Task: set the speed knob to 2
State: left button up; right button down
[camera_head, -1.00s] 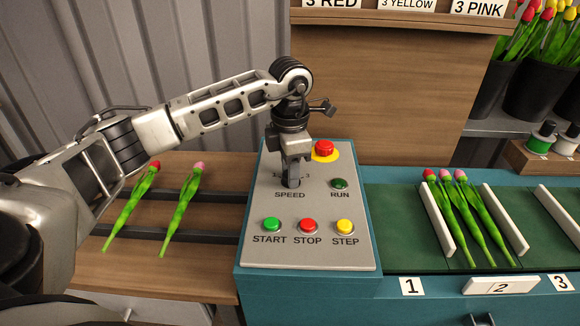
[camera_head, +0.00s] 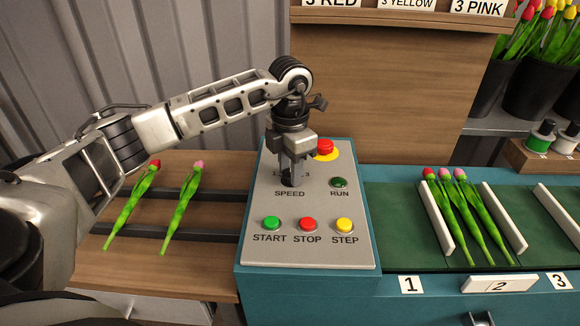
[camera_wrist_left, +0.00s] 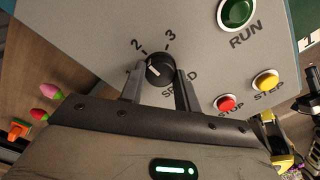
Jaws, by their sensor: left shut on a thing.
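The black speed knob (camera_wrist_left: 160,68) sits on the grey control panel (camera_head: 350,255), above the word SPEED. My left gripper (camera_head: 291,180) points down over it. In the left wrist view, the two fingers of this gripper (camera_wrist_left: 160,92) stand on either side of the knob, shut on it. The 1 is partly hidden by a finger. My right gripper is not in view.
A red emergency button (camera_head: 325,148) on a yellow base stands just behind the gripper. The RUN lamp (camera_head: 339,183) is dark green. START (camera_head: 271,223), STOP (camera_head: 308,224) and STEP (camera_head: 344,225) buttons are in front. Tulips lie left and right of the panel.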

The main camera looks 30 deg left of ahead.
pick_arm(q)
jog(key=o, duration=1)
jog(key=shift+r, duration=0.1)
notch_tip(320, 180, up, 16)
jog(key=shift+f+p, duration=0.1)
jog(key=shift+p, duration=0.3)
